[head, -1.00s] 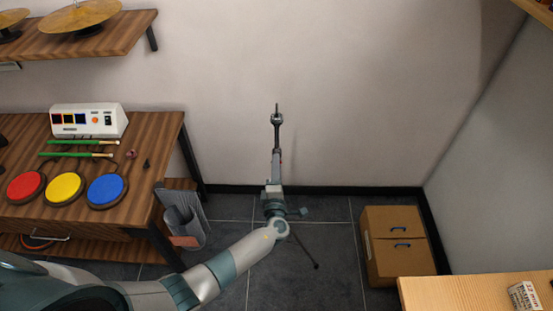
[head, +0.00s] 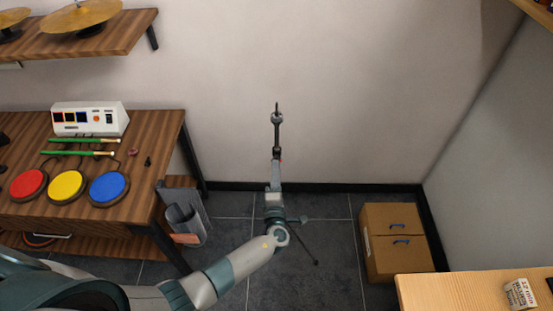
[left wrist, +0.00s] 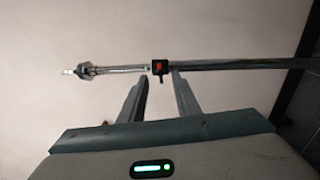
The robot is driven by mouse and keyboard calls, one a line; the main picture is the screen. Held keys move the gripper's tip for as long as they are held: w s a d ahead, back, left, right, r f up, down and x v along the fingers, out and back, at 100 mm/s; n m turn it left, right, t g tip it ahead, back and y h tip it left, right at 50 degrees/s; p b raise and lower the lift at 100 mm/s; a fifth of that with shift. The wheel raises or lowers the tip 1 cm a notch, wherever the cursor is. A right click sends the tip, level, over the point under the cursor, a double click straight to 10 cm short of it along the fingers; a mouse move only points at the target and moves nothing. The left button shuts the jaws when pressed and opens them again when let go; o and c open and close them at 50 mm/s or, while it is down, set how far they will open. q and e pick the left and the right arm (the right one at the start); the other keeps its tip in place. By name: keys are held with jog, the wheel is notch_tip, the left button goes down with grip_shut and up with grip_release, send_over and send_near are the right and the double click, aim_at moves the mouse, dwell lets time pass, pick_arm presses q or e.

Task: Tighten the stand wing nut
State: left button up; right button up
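The cymbal stand (head: 277,132) is upright in front of the wall, a thin metal tube with a black collar. In the left wrist view its tube (left wrist: 240,66) runs across sideways, and the black collar (left wrist: 159,67) shows a red spot. A small dark piece under the collar may be the wing nut; it is too small to tell. My left gripper (head: 276,161) is at the collar's height in the head view. In the left wrist view the left gripper (left wrist: 157,80) is open, its two fingers apart on either side of the collar, with nothing clearly held. My right gripper is out of view.
A wooden table (head: 150,180) with coloured pads (head: 66,187) and a white module (head: 90,119) stands left. A grey bin (head: 184,218) is beside it. A cardboard box (head: 394,240) is on the floor at right, near a light wooden table (head: 450,290). The wall is close behind the stand.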

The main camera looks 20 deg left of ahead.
pick_arm(q)
jog(key=p+v, duration=0.1)
jog(key=v, duration=0.1)
jog(key=shift+s+d, duration=0.1)
jog(key=shift+s, duration=0.25)
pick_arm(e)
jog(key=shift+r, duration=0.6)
